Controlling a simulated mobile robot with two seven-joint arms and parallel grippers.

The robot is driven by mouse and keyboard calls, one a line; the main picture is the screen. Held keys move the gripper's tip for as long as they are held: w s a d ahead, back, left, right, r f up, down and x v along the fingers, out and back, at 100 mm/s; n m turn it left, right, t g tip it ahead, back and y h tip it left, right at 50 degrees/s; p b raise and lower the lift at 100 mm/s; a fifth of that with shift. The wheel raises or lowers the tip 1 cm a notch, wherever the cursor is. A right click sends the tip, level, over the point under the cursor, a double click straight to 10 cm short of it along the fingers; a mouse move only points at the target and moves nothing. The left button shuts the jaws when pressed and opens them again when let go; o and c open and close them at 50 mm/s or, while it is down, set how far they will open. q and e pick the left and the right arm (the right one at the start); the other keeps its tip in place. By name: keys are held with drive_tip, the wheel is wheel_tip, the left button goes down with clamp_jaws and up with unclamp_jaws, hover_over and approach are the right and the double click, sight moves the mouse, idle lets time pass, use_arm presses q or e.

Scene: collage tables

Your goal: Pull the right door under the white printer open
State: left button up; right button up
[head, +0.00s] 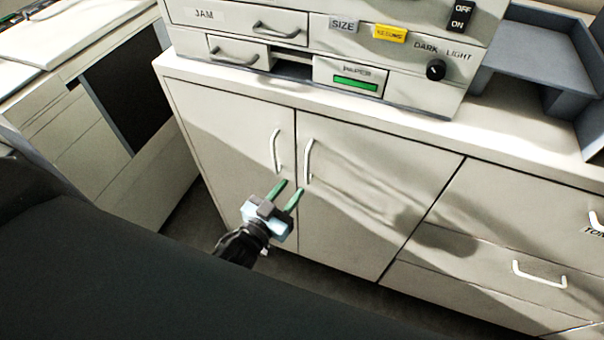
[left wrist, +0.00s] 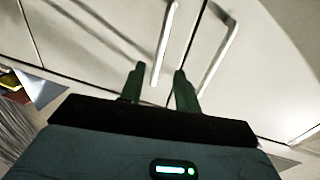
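Under the white printer (head: 290,62) is a cabinet with two shut doors. The right door (head: 385,185) has a white bar handle (head: 308,160) at its upper left edge. The left door (head: 225,130) has a similar handle (head: 275,150) close beside it. My left gripper (head: 291,189) is open, its green fingers apart, just below the two handles in the picture. In the left wrist view, one bar handle (left wrist: 166,40) shows between my fingers (left wrist: 158,78) and another handle (left wrist: 218,58) lies to the right. I cannot tell whether a finger touches either. My right gripper is not in view.
Drawers with a handle (head: 540,274) are right of the doors. A grey tray unit (head: 540,65) stands on the counter at the right. A white cabinet (head: 65,125) with a dark panel stands at the left. Dark floor shows below the doors.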

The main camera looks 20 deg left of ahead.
use_arm(q)
drive_tip(key=x, duration=0.6)
drive_tip(key=shift+w+d, duration=0.1)
drive_tip(key=shift+c, duration=0.3)
clamp_jaws()
